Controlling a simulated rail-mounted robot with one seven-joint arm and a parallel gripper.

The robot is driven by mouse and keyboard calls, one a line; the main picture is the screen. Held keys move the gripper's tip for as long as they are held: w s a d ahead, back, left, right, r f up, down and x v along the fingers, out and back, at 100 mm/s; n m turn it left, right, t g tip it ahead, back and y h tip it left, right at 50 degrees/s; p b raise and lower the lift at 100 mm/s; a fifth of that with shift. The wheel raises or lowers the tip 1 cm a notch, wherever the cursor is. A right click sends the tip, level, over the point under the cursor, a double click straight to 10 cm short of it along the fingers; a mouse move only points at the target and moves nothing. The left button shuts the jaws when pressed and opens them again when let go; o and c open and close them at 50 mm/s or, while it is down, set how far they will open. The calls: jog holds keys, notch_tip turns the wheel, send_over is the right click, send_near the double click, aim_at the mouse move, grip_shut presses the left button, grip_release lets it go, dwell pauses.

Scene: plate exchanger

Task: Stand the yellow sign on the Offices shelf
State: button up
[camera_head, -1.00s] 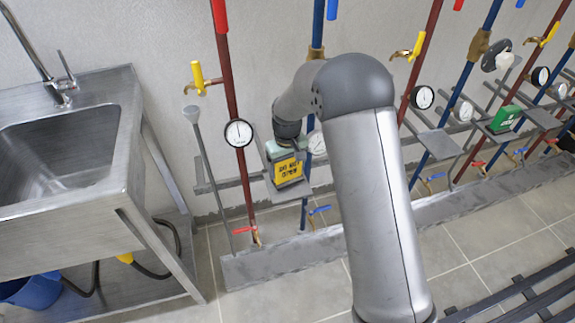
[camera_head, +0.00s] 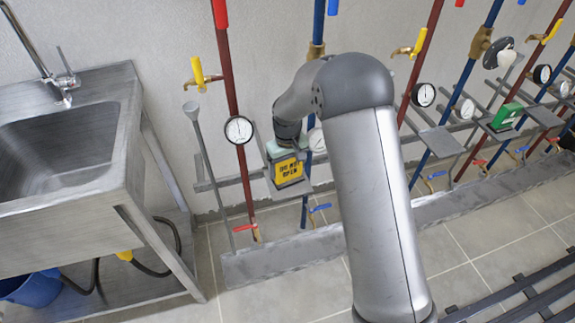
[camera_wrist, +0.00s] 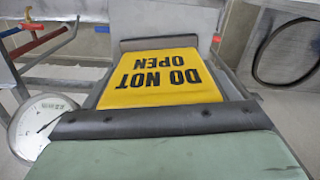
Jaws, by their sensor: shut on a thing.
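The yellow sign (camera_head: 287,168) reads "DO NOT OPEN". It also shows in the wrist view (camera_wrist: 163,78), upside down, between the two dark finger pads of my gripper (camera_wrist: 160,85). My gripper (camera_head: 288,166) is shut on the sign, in front of the wall pipes. A grey shelf plate (camera_head: 266,171) shows partly behind the sign, at the left pipes. I cannot tell whether the sign touches it, and I see no Offices label.
A pressure gauge (camera_head: 239,130) and a red pipe (camera_head: 230,90) stand just left of my gripper. Another grey shelf (camera_head: 440,140) is bare, and a green sign (camera_head: 506,117) stands further right. A steel sink (camera_head: 60,150) is at the left.

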jog(key=shift+f, duration=0.1)
jog(key=o, duration=1)
jog(key=shift+o, duration=0.2)
notch_tip(320, 180, up, 17)
jog(key=p, duration=0.2)
jog(key=shift+r, duration=0.2)
jog(key=s+d+r+m+p, duration=0.1)
jog(key=s+d+r+p, duration=0.35)
jog(key=s+r, duration=0.2)
jog(key=s+d+r+m+p, duration=0.2)
jog(key=s+d+r+p, duration=0.1)
jog(key=s+d+r, duration=0.3)
jog(key=s+d+m+p, duration=0.1)
jog(key=s+d+p, duration=0.1)
jog(key=s, duration=0.7)
jog(key=s+d+m+p, duration=0.1)
jog(key=s+d+p, duration=0.1)
jog(key=s, duration=0.8)
jog(key=shift+d+p, duration=0.4)
jog(key=shift+d, duration=0.05)
